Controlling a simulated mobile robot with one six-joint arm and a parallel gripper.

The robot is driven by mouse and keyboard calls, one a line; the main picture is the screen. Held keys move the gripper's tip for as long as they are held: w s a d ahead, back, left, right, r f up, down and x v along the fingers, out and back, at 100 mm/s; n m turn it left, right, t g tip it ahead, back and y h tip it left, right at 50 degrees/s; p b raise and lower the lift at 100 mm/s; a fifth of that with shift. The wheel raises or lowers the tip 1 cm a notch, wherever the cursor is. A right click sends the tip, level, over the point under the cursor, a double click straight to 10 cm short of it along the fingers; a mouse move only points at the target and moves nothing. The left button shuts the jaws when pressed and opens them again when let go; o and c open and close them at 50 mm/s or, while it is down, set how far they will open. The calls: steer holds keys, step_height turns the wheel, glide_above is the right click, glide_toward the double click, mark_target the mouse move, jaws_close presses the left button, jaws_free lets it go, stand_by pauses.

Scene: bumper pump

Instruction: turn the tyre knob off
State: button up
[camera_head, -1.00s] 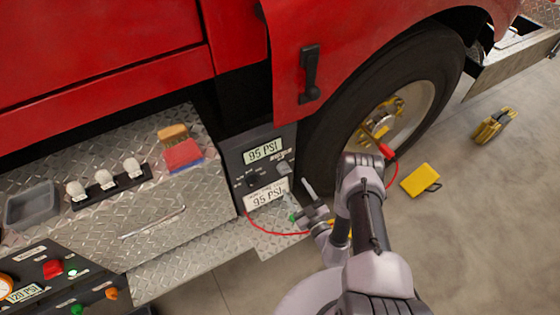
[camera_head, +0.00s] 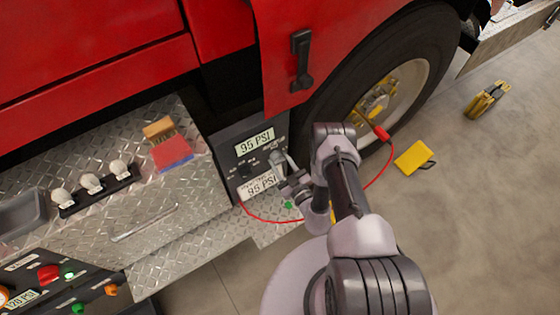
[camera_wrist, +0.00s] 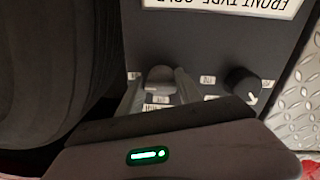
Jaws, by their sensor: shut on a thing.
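The grey tyre knob (camera_wrist: 160,77) sits on the dark control panel (camera_wrist: 212,55) at the foot of the truck's side. In the wrist view my gripper (camera_wrist: 157,86) has one finger on each side of this knob and is shut on it. In the head view my gripper (camera_head: 280,163) is at the right part of the panel (camera_head: 228,145) and largely hides the knob. A black round knob (camera_wrist: 242,82) is apart from my fingers, to the right in the wrist view. The small labels around the knobs are too small to read.
The black tyre (camera_head: 330,110) stands close on the right. A red hose (camera_head: 270,221) loops below the panel. A yellow block (camera_head: 413,157) lies on the open floor. A diamond-plate ledge (camera_head: 195,175) is to the left.

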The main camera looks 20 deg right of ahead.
steer(key=shift+c, duration=0.9)
steer(key=shift+a, duration=0.1)
steer(key=shift+n, duration=0.3)
steer(key=n+b, duration=0.1)
steer(key=n, duration=0.1)
steer(key=shift+f+n, duration=0.1)
steer(key=shift+n, duration=0.3)
steer(key=n+b, duration=0.1)
steer(key=n, duration=0.4)
steer(key=shift+n+y, duration=0.3)
steer(key=n, duration=0.4)
steer(key=shift+n+b, duration=0.35)
steer(key=shift+n, duration=0.05)
steer(key=n, duration=0.4)
steer(key=shift+n+y, duration=0.4)
steer(key=shift+d, duration=0.2)
